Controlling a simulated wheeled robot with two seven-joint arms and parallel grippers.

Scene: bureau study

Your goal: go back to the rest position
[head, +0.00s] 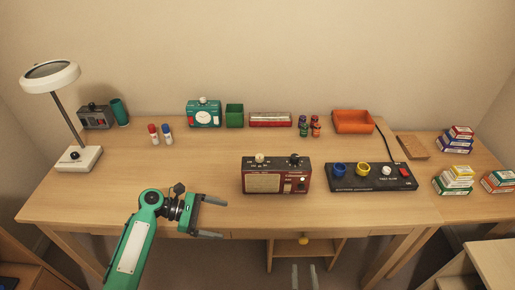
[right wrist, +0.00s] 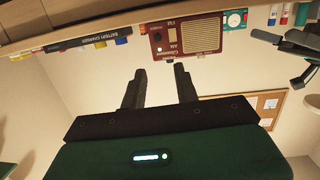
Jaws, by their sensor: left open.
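My left gripper (head: 222,218) is in the head view, over the front edge of the desk (head: 215,165), left of the dark red radio (head: 276,181). Its fingers are apart with nothing between them. My right gripper (head: 304,270) shows only as two fingertips at the bottom of the head view, in front of the desk and lower than its top. In the right wrist view the right gripper (right wrist: 160,78) has its fingers apart and empty. The radio (right wrist: 190,38) and the desk edge appear upside down beyond them.
A black battery charger (head: 372,178) stands right of the radio. A white lamp (head: 78,158) is at the left. A teal box (head: 204,114), green bin (head: 234,115) and orange tray (head: 353,122) line the back.

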